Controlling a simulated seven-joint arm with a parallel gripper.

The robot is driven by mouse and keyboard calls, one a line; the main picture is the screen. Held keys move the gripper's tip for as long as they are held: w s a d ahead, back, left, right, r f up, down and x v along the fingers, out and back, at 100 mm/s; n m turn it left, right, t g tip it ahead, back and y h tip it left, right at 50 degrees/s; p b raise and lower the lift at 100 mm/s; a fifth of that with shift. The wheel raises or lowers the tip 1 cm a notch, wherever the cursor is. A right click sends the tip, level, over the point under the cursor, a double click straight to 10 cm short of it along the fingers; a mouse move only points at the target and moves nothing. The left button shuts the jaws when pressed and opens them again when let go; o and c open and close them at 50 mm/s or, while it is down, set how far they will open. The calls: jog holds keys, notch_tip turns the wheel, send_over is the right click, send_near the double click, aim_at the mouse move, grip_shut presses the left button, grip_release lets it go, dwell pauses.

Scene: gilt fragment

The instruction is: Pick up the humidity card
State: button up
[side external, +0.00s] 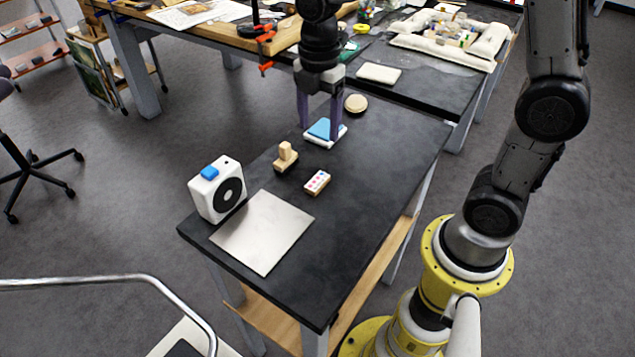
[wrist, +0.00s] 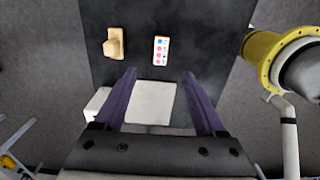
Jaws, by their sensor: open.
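Nothing hides the card.
A wooden stamp-like block (side external: 286,157) stands left of the card. A pale square plate (side external: 262,232) and a white box with a black dial (side external: 216,190) lie nearer the front. A round tan disc (side external: 356,103) sits behind.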

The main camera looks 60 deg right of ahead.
send_over(318, 181)
jog(key=f, duration=0.8)
jog(key=shift+w+d+f, duration=0.1)
jog(key=shift+d+f, duration=0.1)
jog(key=shift+d, duration=0.05)
jog(key=shift+a+f, duration=0.15)
jog(key=shift+f, duration=1.2)
jog(key=shift+a+f, duration=0.15)
jog(key=shift+f, duration=1.2)
grip_shut()
